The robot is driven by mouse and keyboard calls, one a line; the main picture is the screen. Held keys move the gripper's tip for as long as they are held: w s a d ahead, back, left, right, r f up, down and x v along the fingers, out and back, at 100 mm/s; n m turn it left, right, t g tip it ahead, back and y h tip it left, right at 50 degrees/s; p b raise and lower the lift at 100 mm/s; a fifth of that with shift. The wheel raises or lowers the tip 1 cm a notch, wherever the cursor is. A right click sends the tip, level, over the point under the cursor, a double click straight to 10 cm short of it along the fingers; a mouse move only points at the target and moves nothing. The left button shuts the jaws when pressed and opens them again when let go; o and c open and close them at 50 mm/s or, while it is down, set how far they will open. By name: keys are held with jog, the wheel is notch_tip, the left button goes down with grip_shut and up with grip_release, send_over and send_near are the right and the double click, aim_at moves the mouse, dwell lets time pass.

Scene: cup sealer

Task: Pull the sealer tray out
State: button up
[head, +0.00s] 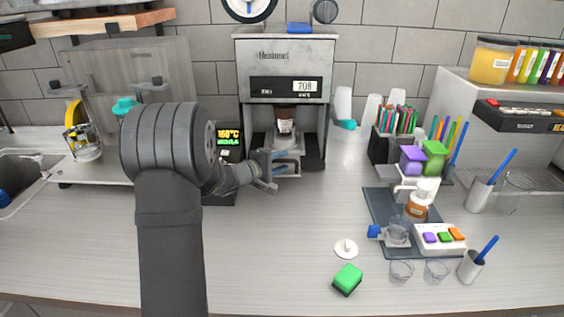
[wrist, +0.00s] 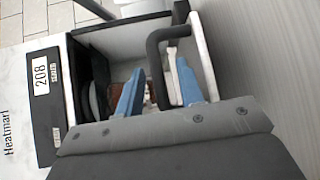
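The cup sealer (head: 285,52) is a grey box-shaped machine at the back centre. Its front also shows on the left of the wrist view, turned sideways (wrist: 52,100). The sealer tray (head: 288,142) sits low in the machine's opening, under a dark-filled cup (head: 284,121). The tray's black bar handle (wrist: 153,62) shows in the wrist view. My gripper (head: 276,164) is at the front of the tray. Its two blue fingers (wrist: 159,72) are apart, with the handle bar between them. I cannot tell whether either finger touches the bar.
A black scale with a lit display (head: 229,137) stands left of the sealer, close to my arm. Pen and cup holders (head: 394,148) and a dark mat (head: 380,206) are at the right. A green sponge (head: 347,278) lies in front. The counter before the sealer is mostly clear.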

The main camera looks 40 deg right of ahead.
jog(key=shift+d, duration=0.35)
grip_shut()
jog(key=shift+s+a, duration=0.1)
jog(key=s+a, duration=1.1)
jog(key=shift+s+a, duration=0.25)
grip_release()
jog(key=shift+a, duration=0.1)
